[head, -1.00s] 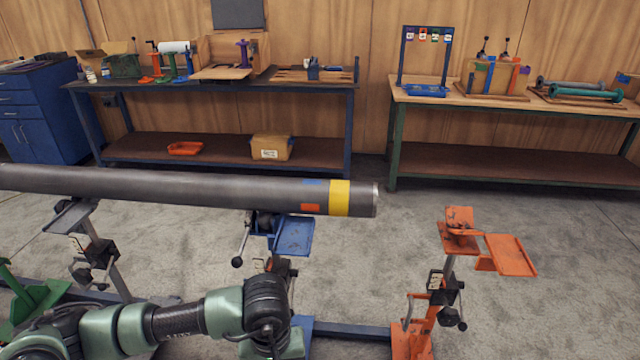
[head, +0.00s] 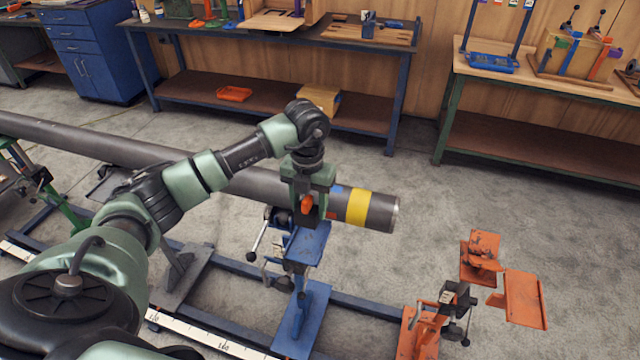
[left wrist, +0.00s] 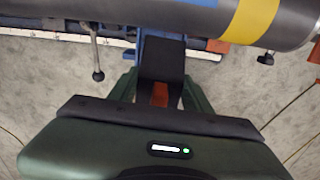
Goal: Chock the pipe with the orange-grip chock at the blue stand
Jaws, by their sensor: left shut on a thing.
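The long grey pipe (head: 90,138) lies across the stands, with a yellow band near its right end; it also crosses the top of the left wrist view (left wrist: 120,14). The blue stand (head: 303,300) is under the pipe near that end, and its blue side tray (head: 308,243) looks empty. My left gripper (head: 307,212) points down at the near side of the pipe, above the blue stand. It is shut on the chock, whose orange grip (head: 306,203) shows between the fingers. In the left wrist view the chock's dark block (left wrist: 161,60) is close to the pipe; I cannot tell whether they touch.
An orange stand (head: 480,262) with a side tray stands right of the pipe end, carrying no pipe. A green stand (head: 45,185) is at far left. A blue floor rail with a white scale (head: 195,332) runs below. Workbenches (head: 270,50) line the back wall.

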